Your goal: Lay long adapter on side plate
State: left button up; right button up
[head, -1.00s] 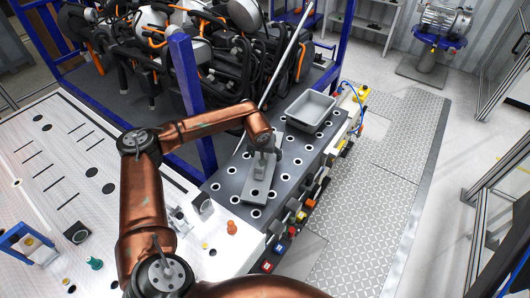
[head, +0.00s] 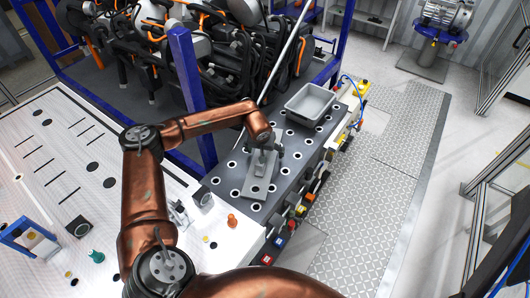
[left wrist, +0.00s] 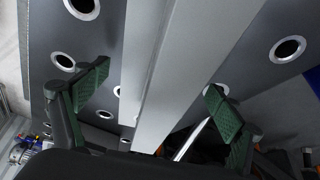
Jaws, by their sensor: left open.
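The long adapter, a long flat light-grey bar (head: 258,188), lies on the dark plate with round holes (head: 226,188), which I take to be the side plate. My left gripper (head: 262,160) is right above the bar, its arm coming in from the left. In the left wrist view the bar (left wrist: 180,70) runs between the two green-padded fingers of my left gripper (left wrist: 156,98). The fingers stand apart, with a gap on each side of the bar. The holed plate (left wrist: 100,45) shows beneath it. My right gripper is not in view.
A grey open bin (head: 310,104) stands at the plate's far end. An orange peg (head: 232,220) is on the white table (head: 50,150) near the plate. A blue post (head: 192,100) rises close behind my forearm. Coloured connectors line the plate's right edge.

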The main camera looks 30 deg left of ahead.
pick_arm(q)
jog(key=shift+r, duration=0.15)
jog(key=b+v, duration=0.1)
jog(key=v, duration=1.1)
jog(key=shift+b, duration=0.3)
